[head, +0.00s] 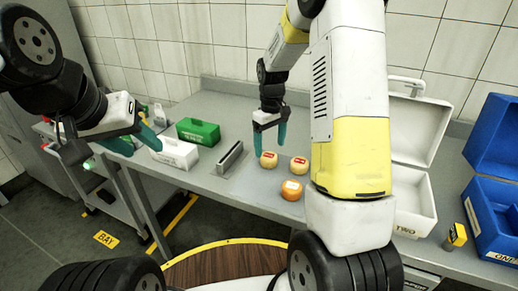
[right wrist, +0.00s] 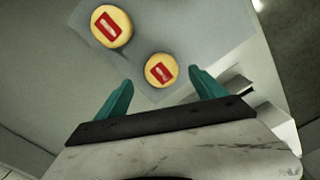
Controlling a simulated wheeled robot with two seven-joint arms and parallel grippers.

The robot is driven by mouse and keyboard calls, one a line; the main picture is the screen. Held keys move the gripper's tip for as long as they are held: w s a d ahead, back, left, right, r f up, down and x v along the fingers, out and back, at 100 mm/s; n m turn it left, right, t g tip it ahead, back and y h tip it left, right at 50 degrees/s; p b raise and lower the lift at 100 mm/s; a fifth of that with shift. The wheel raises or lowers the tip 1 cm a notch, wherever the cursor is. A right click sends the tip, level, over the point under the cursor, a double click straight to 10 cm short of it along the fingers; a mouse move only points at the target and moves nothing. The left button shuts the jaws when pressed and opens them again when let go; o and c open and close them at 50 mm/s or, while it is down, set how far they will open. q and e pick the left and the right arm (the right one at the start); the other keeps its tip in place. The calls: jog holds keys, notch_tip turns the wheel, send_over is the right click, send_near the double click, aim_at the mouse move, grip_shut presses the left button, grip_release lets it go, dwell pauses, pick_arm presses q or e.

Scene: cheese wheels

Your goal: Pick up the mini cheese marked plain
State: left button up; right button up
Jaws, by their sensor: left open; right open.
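Two pale yellow mini cheeses with red labels stand on the grey table, a left one (head: 268,160) and a right one (head: 299,166). An orange mini cheese (head: 291,190) with a white label stands nearer. The label words are too small to read. My right gripper (head: 269,146) is open, pointing down just above the left yellow cheese. In the right wrist view, one red-labelled cheese (right wrist: 160,70) lies between the fingertips of my right gripper (right wrist: 160,76), and another red-labelled cheese (right wrist: 111,26) lies beyond. My left gripper (head: 142,150) is open and empty at the left.
A green box (head: 198,131), a white box (head: 176,153) and a grey slotted holder (head: 230,158) stand left of the cheeses. An open white case (head: 414,205) and an open blue case (head: 493,215) stand at the right, with a small yellow item (head: 455,236) between them.

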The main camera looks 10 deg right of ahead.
aim_at(269, 156)
notch_tip(269, 156, down, 5)
jog(key=shift+s+a+f, duration=0.1)
jog(key=c, duration=1.6)
